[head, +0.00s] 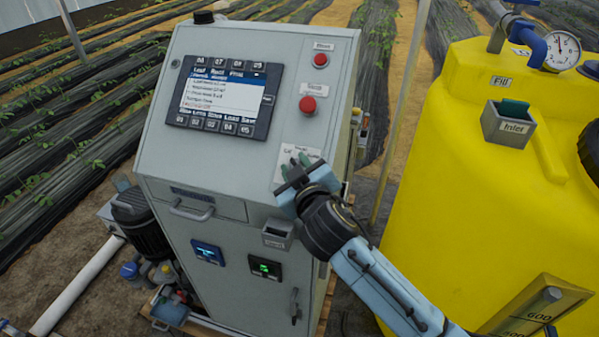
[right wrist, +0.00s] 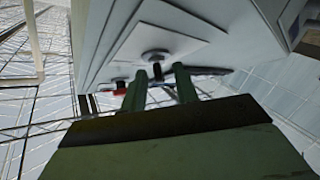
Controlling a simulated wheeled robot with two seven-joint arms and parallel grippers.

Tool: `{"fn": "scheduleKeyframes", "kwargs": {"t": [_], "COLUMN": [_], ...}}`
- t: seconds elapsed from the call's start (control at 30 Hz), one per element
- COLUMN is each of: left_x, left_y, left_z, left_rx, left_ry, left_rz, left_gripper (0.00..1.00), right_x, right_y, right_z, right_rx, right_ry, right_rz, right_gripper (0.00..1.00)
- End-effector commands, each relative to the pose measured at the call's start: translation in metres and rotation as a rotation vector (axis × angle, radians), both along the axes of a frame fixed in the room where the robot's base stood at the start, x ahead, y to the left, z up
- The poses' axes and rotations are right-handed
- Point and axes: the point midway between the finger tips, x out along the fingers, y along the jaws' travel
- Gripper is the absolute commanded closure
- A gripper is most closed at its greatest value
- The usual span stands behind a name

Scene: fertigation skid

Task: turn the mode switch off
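The grey control cabinet (head: 255,50) stands in the middle of the head view. A white label plate (head: 311,157) sits on the right of its sloped panel, mostly behind my right gripper (head: 297,168). The mode switch is hidden there in the head view. In the right wrist view, a dark knob (right wrist: 157,70), apparently the mode switch, sticks out from a round base on a pale plate (right wrist: 185,38). The two green fingers of my right gripper (right wrist: 160,82) are apart, with the knob between their tips. I cannot tell whether they touch it. My left gripper is not in view.
A red button (head: 308,105) and a smaller one (head: 320,60) sit above the label plate. A screen (head: 222,97) is at the panel's left. A small grey holder (head: 278,235) hangs below the gripper. A yellow tank (head: 450,150) stands to the right.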

Motion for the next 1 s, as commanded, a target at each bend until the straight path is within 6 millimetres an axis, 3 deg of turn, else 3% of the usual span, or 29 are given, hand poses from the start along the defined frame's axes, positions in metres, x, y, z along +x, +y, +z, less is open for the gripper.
{"fn": "scheduleKeyframes", "kwargs": {"t": [0.27, 0.7, 1.0], "left_x": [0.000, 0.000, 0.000], "left_y": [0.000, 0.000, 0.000], "left_z": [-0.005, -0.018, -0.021], "left_rx": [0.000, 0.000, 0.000], "left_ry": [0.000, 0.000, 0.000], "left_rz": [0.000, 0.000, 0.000], "left_gripper": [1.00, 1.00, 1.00], "right_x": [-0.029, -0.107, -0.127], "right_y": [-0.008, -0.028, -0.034], "right_z": [0.003, 0.015, 0.019], "right_rx": [0.001, 0.001, -0.002], "right_ry": [0.001, 0.004, 0.004], "right_rz": [0.001, 0.000, -0.001], "right_gripper": [0.70, 0.70, 0.70]}}
